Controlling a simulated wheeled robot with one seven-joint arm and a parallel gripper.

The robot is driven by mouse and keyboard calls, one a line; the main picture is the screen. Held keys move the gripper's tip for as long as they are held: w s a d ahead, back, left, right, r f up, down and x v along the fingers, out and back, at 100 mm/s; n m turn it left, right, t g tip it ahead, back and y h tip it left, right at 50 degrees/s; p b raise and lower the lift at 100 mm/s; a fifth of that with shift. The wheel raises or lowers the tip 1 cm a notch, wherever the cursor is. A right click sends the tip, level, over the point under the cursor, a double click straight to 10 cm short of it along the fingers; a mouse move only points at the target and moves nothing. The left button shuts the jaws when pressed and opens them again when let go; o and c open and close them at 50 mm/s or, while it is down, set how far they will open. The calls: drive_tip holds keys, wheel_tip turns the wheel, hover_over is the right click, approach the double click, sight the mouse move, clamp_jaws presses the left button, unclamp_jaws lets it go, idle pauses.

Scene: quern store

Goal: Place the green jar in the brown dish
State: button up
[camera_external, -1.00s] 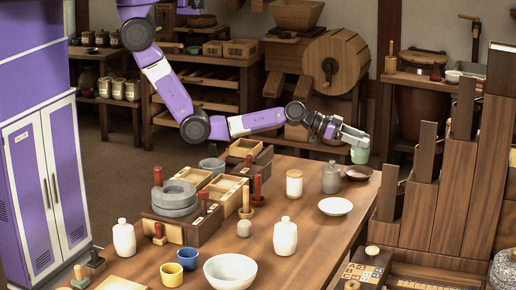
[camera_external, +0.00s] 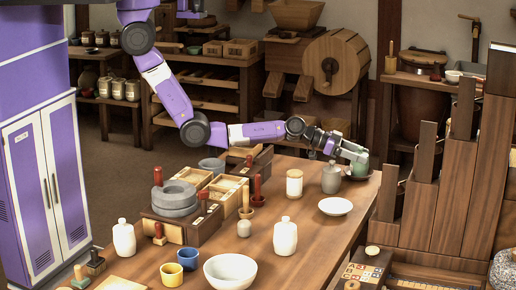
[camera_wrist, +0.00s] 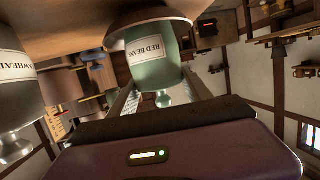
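The green jar (camera_external: 361,164), labelled RED BEANS in the wrist view (camera_wrist: 152,66), is upright at the far right of the table. My gripper (camera_external: 352,151) reaches down to it from the upper left. In the wrist view its two fingers (camera_wrist: 161,93) lie along both sides of the jar, shut on it. The brown dish (camera_external: 372,174) is under the jar and mostly hidden by it. Its rim (camera_wrist: 112,40) shows around the jar's base in the wrist view. I cannot tell whether the base touches the dish.
A grey-green jar (camera_external: 331,177) stands just left of the dish, with a wooden-lidded jar (camera_external: 294,184) farther left. A white plate (camera_external: 335,206) lies in front. A stepped wooden cabinet (camera_external: 440,200) rises at the right. The table's front right is clear.

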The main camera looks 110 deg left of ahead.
drive_tip(key=o, duration=0.3)
drive_tip(key=shift+r+p, duration=0.25)
drive_tip(key=shift+p, duration=0.05)
drive_tip(key=shift+s, duration=0.35)
drive_tip(key=v, duration=1.1)
drive_tip(key=shift+s+d, duration=0.1)
drive_tip(key=shift+s, duration=0.05)
